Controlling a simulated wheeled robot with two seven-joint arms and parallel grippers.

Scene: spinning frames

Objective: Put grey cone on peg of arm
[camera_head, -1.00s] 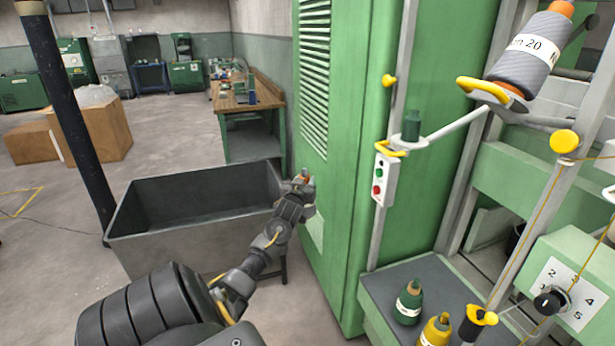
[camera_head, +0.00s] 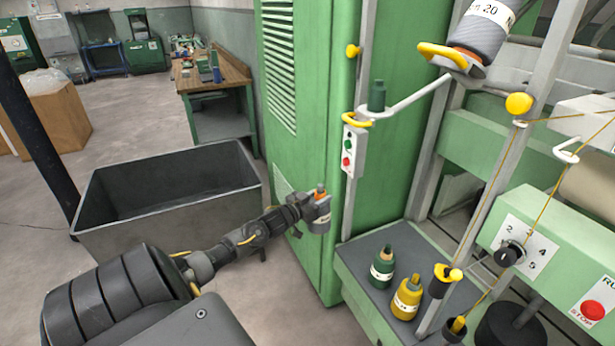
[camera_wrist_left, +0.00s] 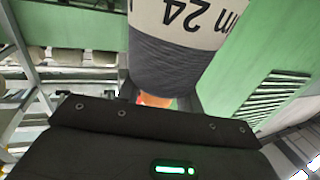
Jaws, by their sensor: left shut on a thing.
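A grey cone (camera_head: 317,217) with an orange tip and a white label is in my left gripper (camera_head: 316,200), in front of the green cabinet. In the left wrist view the grey cone (camera_wrist_left: 185,65) fills the top middle, its label reading "Nm 24" upside down. The left gripper (camera_wrist_left: 158,100) is shut on it near its orange end; the fingers are mostly hidden. A white arm (camera_head: 408,100) on the frame carries a short green upright piece (camera_head: 377,96) at its left end, above and right of my gripper, well apart from it. My right gripper is not in view.
Another grey cone (camera_head: 482,30) sits tilted at the upper right. A green cone (camera_head: 383,268) and a yellow cone (camera_head: 407,297) stand on the low shelf (camera_head: 362,268). A grey bin (camera_head: 165,215) stands left. Yellow threads and steel posts cross the right side.

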